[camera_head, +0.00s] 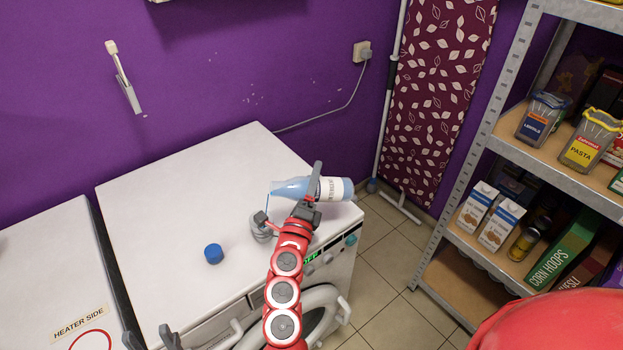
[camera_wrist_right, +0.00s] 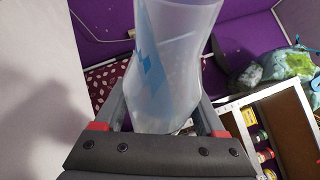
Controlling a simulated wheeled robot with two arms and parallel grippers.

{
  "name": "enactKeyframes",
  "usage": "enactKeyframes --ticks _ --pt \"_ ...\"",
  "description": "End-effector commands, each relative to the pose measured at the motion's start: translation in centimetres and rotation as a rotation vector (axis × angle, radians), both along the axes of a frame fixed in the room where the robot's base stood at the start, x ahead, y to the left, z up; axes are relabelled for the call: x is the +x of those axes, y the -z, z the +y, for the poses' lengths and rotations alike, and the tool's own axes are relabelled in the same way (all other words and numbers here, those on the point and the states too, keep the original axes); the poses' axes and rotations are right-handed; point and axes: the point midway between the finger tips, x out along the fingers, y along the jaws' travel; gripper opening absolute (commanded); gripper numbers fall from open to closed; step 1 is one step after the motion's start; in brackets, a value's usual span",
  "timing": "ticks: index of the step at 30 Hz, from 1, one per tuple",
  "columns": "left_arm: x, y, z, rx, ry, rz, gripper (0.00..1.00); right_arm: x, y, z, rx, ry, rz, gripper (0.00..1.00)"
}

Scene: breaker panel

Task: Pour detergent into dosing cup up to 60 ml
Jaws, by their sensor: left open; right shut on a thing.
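A detergent bottle (camera_head: 336,189), translucent with a white label, lies nearly level above the white machine's top, its mouth to the left. My right gripper (camera_head: 308,199) is shut on it. In the right wrist view the bottle (camera_wrist_right: 176,65) stands between the fingers. A thin blue stream seems to run down from the mouth toward the dosing cup (camera_head: 261,230), a small greyish cup on the machine top; the level inside cannot be read. The blue cap (camera_head: 213,253) lies to the cup's left. My left gripper (camera_head: 150,339) is open and empty at the bottom edge.
The white machine (camera_head: 190,190) has a free top at the back and left. A second white unit marked HEATER SIDE (camera_head: 60,290) stands to the left. A metal shelf (camera_head: 470,240) with groceries stands at the right. A patterned ironing board (camera_head: 440,90) leans behind.

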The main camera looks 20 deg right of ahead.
Motion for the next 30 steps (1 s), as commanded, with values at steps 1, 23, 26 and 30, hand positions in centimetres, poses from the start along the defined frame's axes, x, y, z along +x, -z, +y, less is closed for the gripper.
enactKeyframes --ticks 1,23,26,30 --pt "0.00 -0.01 0.00 0.000 0.000 0.000 0.50 0.00 -0.06 -0.01 0.000 0.000 -0.001 0.00" --pt "0.00 0.55 0.00 0.000 0.000 0.000 0.50 -0.01 0.10 0.07 -0.030 0.000 0.001 0.00" --pt "0.00 0.54 0.00 0.000 0.000 0.000 0.50 -0.01 0.10 0.07 -0.030 0.000 0.001 0.00" --pt "0.00 0.55 0.00 0.000 0.000 0.000 0.50 -0.02 0.10 0.06 -0.030 0.000 0.001 0.00"
